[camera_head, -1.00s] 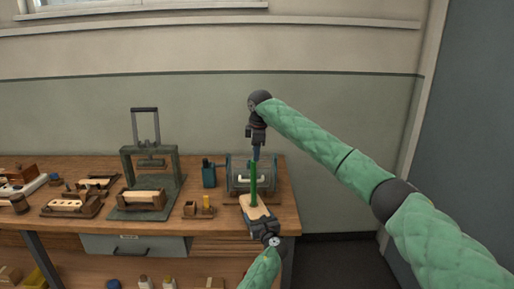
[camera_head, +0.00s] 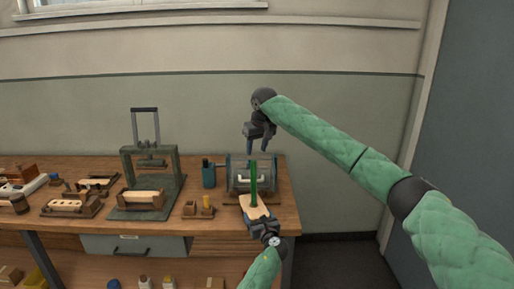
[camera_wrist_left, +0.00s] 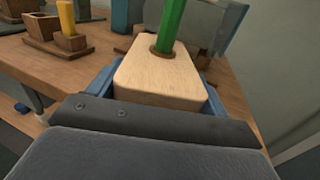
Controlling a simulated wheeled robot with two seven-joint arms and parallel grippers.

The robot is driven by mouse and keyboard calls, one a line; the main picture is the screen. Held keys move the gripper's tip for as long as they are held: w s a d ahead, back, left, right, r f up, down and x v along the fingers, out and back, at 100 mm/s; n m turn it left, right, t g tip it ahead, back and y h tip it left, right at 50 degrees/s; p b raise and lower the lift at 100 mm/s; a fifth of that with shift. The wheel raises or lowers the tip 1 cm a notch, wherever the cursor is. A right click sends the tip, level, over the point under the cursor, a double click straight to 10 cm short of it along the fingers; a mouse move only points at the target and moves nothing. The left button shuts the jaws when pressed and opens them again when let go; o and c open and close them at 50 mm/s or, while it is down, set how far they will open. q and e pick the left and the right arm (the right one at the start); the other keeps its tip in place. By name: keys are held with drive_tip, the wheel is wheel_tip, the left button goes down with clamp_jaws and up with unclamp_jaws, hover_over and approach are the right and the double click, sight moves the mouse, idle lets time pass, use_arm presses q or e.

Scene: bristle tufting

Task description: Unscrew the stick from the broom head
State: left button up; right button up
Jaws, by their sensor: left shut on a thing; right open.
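The broom head (camera_head: 255,208) is a pale wooden block near the bench's front right. It also shows in the left wrist view (camera_wrist_left: 160,78). The green stick (camera_head: 254,180) stands upright in the hole in its top, and its lower part shows in the left wrist view (camera_wrist_left: 169,28). My left gripper (camera_head: 257,219) is shut on the broom head from the front, with blue fingers along its sides. My right gripper (camera_head: 259,147) is open above the stick's top end, its fingers pointing down. Whether the stick's thread is engaged is hidden.
A grey drum-shaped machine (camera_head: 238,172) stands just behind the stick. A teal container (camera_head: 209,174) and small wooden holders (camera_head: 190,209) are to its left. A green-grey press (camera_head: 165,163) stands further left. The wall behind and the space to the right are clear.

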sight(254, 161)
drive_tip(key=x, duration=1.2)
drive_tip(key=shift+c, duration=0.3)
clamp_jaws()
drive_tip(key=shift+a+n+y, duration=0.1)
drive_tip(key=shift+n+y, duration=0.3)
drive_tip(key=shift+n, duration=1)
drive_tip(key=shift+r, duration=0.5)
drive_tip(key=shift+r, duration=0.35)
drive_tip(key=shift+r, duration=0.3)
